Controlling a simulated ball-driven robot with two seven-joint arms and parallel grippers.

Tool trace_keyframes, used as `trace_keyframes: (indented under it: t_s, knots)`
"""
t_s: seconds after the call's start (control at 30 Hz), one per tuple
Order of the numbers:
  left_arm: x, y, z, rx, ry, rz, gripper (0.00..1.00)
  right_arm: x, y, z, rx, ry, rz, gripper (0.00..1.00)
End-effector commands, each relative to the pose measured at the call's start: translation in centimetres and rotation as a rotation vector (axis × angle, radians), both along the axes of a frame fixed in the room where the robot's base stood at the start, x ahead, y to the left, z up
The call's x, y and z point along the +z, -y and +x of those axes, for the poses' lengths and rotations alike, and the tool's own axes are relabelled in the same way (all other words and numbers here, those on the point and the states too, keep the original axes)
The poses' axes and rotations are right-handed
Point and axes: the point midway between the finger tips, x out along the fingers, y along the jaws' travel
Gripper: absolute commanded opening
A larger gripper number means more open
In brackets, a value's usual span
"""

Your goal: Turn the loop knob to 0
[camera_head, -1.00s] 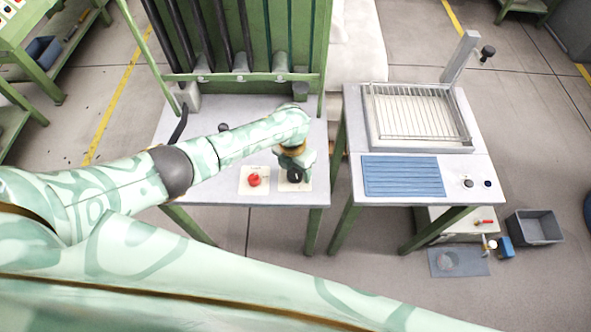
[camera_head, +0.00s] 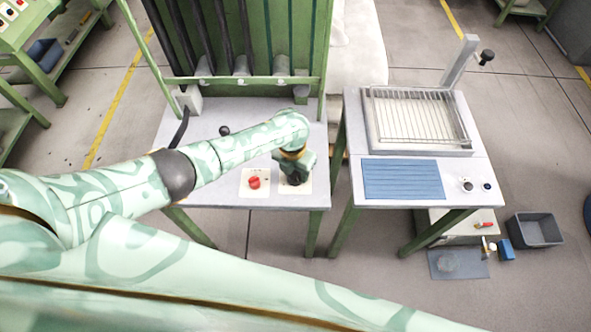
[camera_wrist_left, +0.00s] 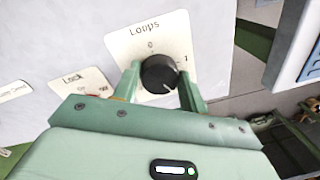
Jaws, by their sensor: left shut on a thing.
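The loop knob (camera_wrist_left: 158,73) is a black round knob on a pale plate (camera_wrist_left: 170,32) marked "Loops", with 0 above it and 1 to its right. A light mark on the knob shows at its lower right in the left wrist view. My left gripper (camera_wrist_left: 160,88) is shut on the knob, one finger on each side. In the head view my left gripper (camera_head: 295,177) covers the knob, and only part of the plate (camera_head: 297,190) shows. My right gripper is not in view.
A red knob (camera_head: 254,182) on a "Lock" plate (camera_wrist_left: 82,88) sits just left of the loop knob. A small black knob (camera_head: 224,130) stands further back. A second table (camera_head: 400,202) with a wire rack (camera_head: 418,112) and blue mat (camera_head: 402,178) is to the right.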

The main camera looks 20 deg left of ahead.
Motion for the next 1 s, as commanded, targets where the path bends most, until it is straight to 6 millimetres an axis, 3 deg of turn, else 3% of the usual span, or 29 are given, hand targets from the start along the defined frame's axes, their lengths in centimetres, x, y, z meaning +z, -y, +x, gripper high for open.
trace_keyframes:
  t_s: [1.0]
  knots:
    - [0.2, -0.2, -0.4, 0.939, -0.003, -0.001, 0.20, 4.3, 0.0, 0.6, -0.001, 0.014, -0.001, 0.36]
